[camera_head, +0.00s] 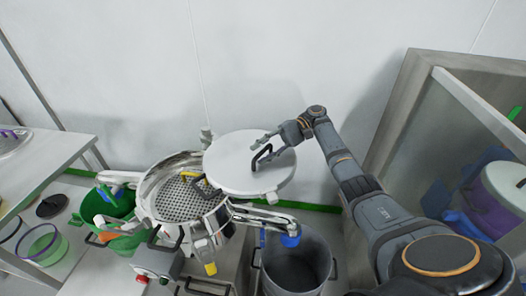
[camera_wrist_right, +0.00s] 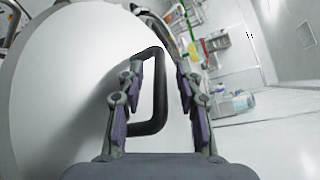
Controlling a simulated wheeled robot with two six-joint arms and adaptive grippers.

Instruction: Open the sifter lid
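The sifter (camera_head: 150,190) is a round steel vessel left of centre in the head view. Its perforated screen (camera_head: 180,200) is exposed. The round white lid (camera_head: 235,160) lies off to the right of the opening, overlapping the rim's right side in the picture. A dark handle (camera_head: 262,158) stands on the lid. My right gripper (camera_head: 268,143) is at this handle. In the right wrist view the handle (camera_wrist_right: 160,95) stands between two spread fingers (camera_wrist_right: 158,112), with a gap to the right finger. I see no firm grip. My left gripper is not in view.
A steel bucket (camera_head: 295,268) stands below the lid's right side. A green bin (camera_head: 100,205) is left of the sifter, and a bench (camera_head: 50,160) is farther left. A grey-framed cabinet (camera_head: 405,100) with coloured containers stands at the right. A white wall is close behind.

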